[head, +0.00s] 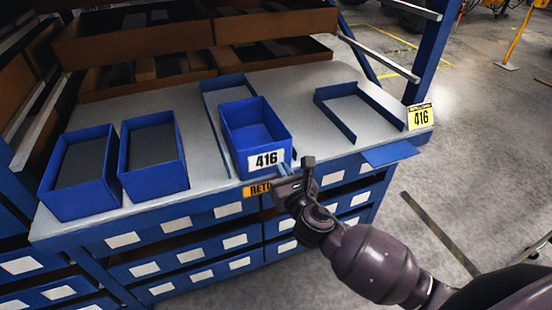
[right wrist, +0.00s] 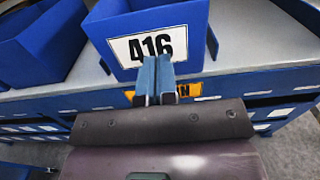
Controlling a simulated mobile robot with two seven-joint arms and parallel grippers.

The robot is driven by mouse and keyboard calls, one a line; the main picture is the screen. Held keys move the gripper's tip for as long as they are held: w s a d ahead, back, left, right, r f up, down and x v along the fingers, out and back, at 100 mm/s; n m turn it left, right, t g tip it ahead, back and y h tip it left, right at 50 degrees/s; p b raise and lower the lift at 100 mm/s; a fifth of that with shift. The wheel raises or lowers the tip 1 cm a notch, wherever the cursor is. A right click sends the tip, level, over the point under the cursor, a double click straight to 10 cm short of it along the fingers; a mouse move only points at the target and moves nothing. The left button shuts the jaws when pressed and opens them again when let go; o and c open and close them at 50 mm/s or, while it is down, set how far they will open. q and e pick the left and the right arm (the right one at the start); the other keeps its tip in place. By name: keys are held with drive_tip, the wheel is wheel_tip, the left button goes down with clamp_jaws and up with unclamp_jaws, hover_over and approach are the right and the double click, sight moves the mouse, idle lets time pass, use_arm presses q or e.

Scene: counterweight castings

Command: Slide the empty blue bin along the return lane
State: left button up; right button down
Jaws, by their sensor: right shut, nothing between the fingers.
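The blue bin (head: 246,120) with a white 416 label stands upright on the grey bench top (head: 200,182), near its front edge. Its inside looks bare and blue. A lane with a low blue rail (head: 226,82) runs back behind it, and a partly covered orange sign (head: 256,191) is on the edge below. My right gripper (head: 283,172) is shut and empty at the bin's front face. In the right wrist view its fingertips (right wrist: 156,62) overlap the lower part of the label on the bin (right wrist: 195,30); I cannot tell whether they touch. My left gripper is not in view.
Two blue bins with dark insides, one at far left (head: 55,202) and one beside it (head: 180,172), stand to the left. An empty U-shaped blue guide (head: 338,118) lies right, near a yellow 416 sign (head: 420,117). Brown trays (head: 135,42) are behind; a blue post (head: 428,45) rises right.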

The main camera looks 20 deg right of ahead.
sight(273, 154)
drive_tip(key=shift+w+a, duration=0.1)
drive_tip(key=shift+w, duration=2.15)
drive_tip(key=shift+w, duration=0.1)
